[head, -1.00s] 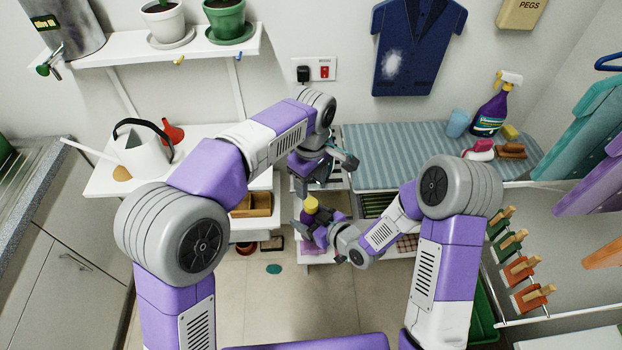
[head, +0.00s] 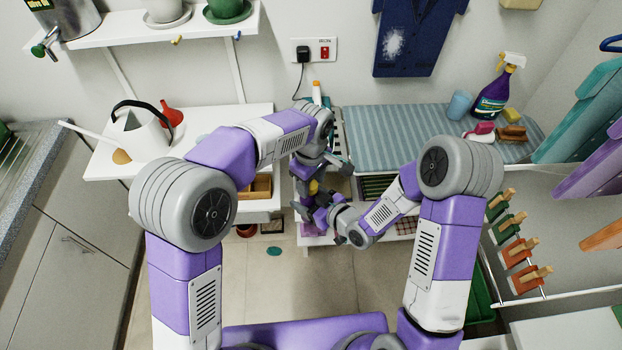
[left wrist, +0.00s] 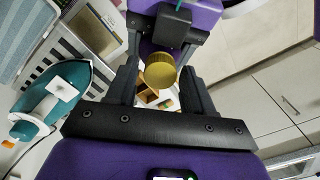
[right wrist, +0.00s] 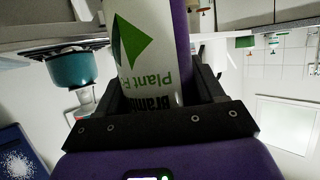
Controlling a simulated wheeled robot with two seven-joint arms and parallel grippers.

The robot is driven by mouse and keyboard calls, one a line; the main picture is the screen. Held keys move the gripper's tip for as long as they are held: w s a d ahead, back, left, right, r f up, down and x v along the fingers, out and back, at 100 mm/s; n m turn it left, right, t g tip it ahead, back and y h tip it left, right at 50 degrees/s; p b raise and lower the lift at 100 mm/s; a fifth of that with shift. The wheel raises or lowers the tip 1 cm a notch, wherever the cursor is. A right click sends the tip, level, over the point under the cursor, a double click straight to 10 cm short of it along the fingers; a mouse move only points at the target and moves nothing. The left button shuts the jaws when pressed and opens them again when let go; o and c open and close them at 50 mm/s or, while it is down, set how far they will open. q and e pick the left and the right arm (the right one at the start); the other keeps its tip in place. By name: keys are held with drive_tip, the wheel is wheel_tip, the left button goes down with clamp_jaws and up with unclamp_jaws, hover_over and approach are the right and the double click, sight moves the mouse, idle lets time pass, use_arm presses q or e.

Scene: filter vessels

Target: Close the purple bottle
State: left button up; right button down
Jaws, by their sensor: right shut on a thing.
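The purple bottle, with a white "Plant" label (right wrist: 145,45), stands between the fingers of my right gripper (right wrist: 155,95), which is shut on it. In the head view the right gripper (head: 306,210) is low in the centre. The bottle's yellow cap (head: 313,187) shows above it. My left gripper (head: 330,163) is just above the cap. In the left wrist view the round gold cap (left wrist: 160,72) lies between the left fingers (left wrist: 159,80), with a gap on each side, so the left gripper looks open. I cannot tell how tightly the cap sits on the bottle.
A striped ironing board (head: 400,140) is to the right, with a purple spray bottle (head: 492,97) on it. A teal iron (left wrist: 60,95) shows in the left wrist view. A white watering can (head: 140,138) stands on the left shelf.

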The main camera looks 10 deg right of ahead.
use_arm(q)
clamp_jaws()
drive_tip(key=m, duration=0.6)
drive_tip(key=shift+m, duration=0.3)
drive_tip(key=shift+o, duration=1.2)
unclamp_jaws()
drive_tip(key=shift+r, duration=2.25)
drive_tip(key=shift+c, duration=0.3)
drive_tip(key=shift+r+n, duration=1.1)
drive_tip(key=shift+r, duration=0.7)
